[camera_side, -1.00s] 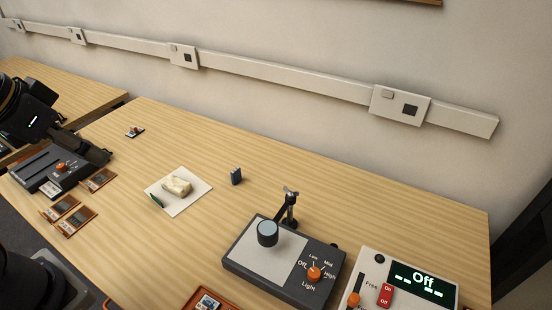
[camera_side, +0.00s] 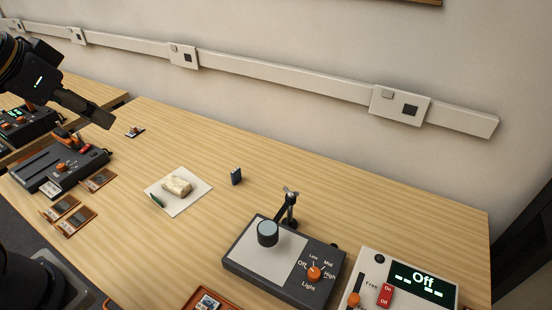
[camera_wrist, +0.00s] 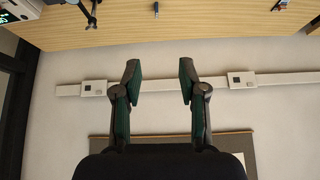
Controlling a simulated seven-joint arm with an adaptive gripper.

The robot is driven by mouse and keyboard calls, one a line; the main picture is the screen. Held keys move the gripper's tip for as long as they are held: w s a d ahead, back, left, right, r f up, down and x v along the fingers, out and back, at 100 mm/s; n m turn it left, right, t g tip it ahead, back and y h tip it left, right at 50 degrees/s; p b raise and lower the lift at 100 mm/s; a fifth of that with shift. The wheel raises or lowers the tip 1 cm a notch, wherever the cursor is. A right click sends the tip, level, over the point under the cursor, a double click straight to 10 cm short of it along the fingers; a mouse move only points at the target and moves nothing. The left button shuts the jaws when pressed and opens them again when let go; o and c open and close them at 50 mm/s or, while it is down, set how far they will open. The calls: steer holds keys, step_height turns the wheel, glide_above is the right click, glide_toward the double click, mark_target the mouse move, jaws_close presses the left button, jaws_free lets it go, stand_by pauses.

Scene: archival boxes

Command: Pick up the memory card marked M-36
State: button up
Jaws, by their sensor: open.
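No M-36 marking can be read in either view. Several small flat brown-framed cards lie at the left of the table in the side view: one card (camera_side: 98,180) by the slotted device, and two cards, one (camera_side: 60,208) just left of the other (camera_side: 76,222). A small dark piece (camera_side: 134,131) lies farther back, too small to identify. My gripper (camera_side: 105,118) is raised above the back left of the table. In the wrist view my gripper (camera_wrist: 160,75) is open and empty, its two fingers apart, facing the wall and table edge.
A slotted device (camera_side: 65,165) stands at the left. A white sheet (camera_side: 190,203) bears a pale lump; a small dark upright block (camera_side: 236,176) stands beside it. A lamp box (camera_side: 270,255), white control box (camera_side: 375,285) and orange tray (camera_side: 190,306) are in front. The back right table is clear.

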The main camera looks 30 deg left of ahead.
steer(key=w+r, duration=0.3)
steer(key=w, duration=0.5)
steer(key=m+g, duration=0.1)
steer(key=g, duration=0.4)
glide_above(235, 170)
steer(key=s, duration=0.1)
step_height(235, 170, down, 34)
steer(key=shift+r, duration=0.15)
steer(key=shift+w+f, duration=0.15)
steer(key=shift+f, duration=0.9)
steer(key=shift+w+f, duration=0.2)
steer(key=shift+f, duration=0.8)
steer(key=shift+w+f, duration=0.15)
steer(key=shift+f, duration=0.9)
steer(key=shift+c, duration=0.4)
jaws_close()
